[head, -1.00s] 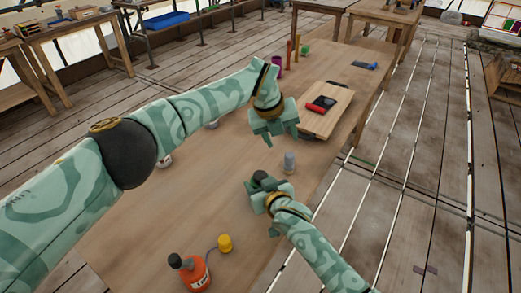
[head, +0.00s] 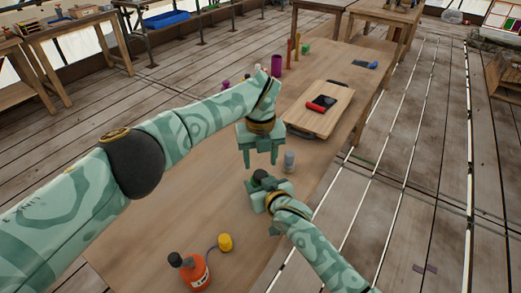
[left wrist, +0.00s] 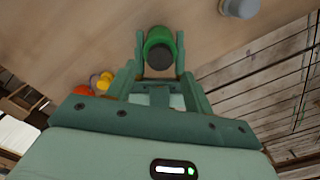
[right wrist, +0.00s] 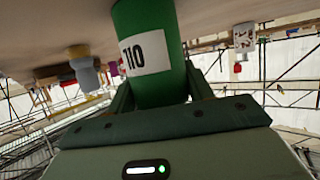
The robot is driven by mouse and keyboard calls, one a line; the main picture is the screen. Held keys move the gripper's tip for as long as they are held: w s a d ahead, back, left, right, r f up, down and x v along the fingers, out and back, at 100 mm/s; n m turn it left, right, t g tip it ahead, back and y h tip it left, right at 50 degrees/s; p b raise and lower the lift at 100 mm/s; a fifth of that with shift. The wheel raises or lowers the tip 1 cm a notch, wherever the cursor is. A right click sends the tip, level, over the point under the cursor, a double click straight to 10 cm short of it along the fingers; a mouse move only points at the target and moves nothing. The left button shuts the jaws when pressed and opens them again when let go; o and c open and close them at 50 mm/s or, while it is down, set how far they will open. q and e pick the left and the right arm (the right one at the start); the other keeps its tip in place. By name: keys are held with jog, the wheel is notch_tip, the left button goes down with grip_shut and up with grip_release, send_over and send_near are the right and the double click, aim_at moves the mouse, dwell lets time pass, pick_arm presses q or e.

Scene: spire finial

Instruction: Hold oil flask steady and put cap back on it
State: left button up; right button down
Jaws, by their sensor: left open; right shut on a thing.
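In the left wrist view the flask (left wrist: 159,40) is seen from above, with a dark round top. I cannot tell whether that top is the cap or an open mouth. My left gripper (head: 261,163) is open and points down just above the flask; in its wrist view its fingertips (left wrist: 159,50) lie on either side of the flask top, without clear contact. No separate cap is identifiable.
A small grey object (head: 289,161) stands close right of the grippers. An orange bottle (head: 190,270) with a dark top and a yellow piece (head: 225,242) stand at the near end. A wooden board (head: 322,108) bearing a red-and-black item lies farther back. The table's right edge is near.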

aim_at(261, 174)
pick_arm(q)
jog(key=shift+f, duration=2.6)
jog(key=c, duration=1)
jog(key=m, duration=0.5)
jog(key=o, duration=1.1)
jog(key=shift+o, duration=0.3)
jog(key=shift+d, duration=0.1)
notch_tip(261, 174, up, 12)
